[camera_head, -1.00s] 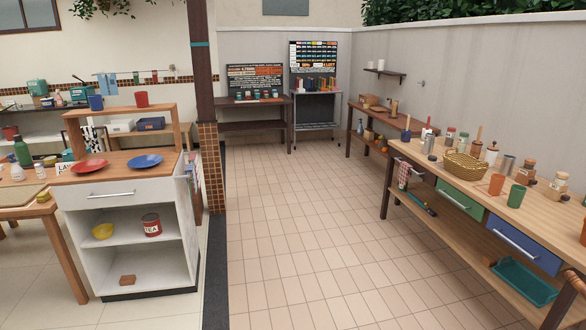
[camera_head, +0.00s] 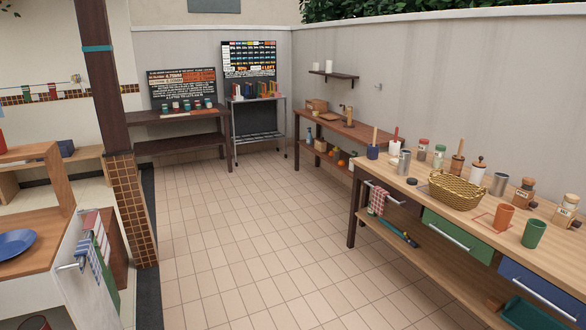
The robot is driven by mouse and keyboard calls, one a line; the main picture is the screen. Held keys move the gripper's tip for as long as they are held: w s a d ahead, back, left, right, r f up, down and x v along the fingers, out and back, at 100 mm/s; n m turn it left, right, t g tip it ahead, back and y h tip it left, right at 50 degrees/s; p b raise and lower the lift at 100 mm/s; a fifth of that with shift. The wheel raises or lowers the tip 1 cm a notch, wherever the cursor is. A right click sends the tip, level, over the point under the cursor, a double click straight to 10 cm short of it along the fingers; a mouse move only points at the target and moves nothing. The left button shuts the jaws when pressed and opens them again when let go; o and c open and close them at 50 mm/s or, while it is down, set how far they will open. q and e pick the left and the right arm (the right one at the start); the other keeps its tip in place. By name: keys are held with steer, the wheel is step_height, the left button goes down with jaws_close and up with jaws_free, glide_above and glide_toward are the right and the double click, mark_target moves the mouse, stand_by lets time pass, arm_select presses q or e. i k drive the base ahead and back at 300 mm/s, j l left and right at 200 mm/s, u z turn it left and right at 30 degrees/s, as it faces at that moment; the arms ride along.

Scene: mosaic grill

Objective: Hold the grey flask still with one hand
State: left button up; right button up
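Two grey metallic cylinders stand upright on the long wooden table at the right. One grey cylinder (camera_head: 404,162) is near the table's far left end, and the other grey cylinder (camera_head: 499,184) is behind the wicker basket, to its right. I cannot tell which of them, if either, is the grey flask. Neither of my grippers is in view, and nothing is seen touching the cylinders.
The wooden table (camera_head: 455,155) also carries a wicker basket (camera_head: 456,191), an orange cup (camera_head: 504,217), a green cup (camera_head: 533,233) and several jars. Tiled floor (camera_head: 260,230) is open in the middle. A tiled pillar (camera_head: 133,215) and a white cabinet (camera_head: 85,285) stand at left.

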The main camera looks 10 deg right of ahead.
mark_target(405, 156)
steer(key=i+l+z, duration=0.3)
steer(key=i+z, duration=0.15)
steer(key=i, duration=0.3)
steer(key=i+z, duration=0.45)
steer(key=i, duration=0.3)
steer(key=i+l, duration=0.25)
steer(key=i+l+u, duration=0.1)
steer(key=i+l, duration=0.15)
steer(key=l, duration=0.2)
steer(key=i+l, duration=0.2)
steer(key=l, duration=0.2)
steer(key=i+l+u, duration=0.15)
steer(key=i+l, duration=0.1)
steer(key=l, duration=0.1)
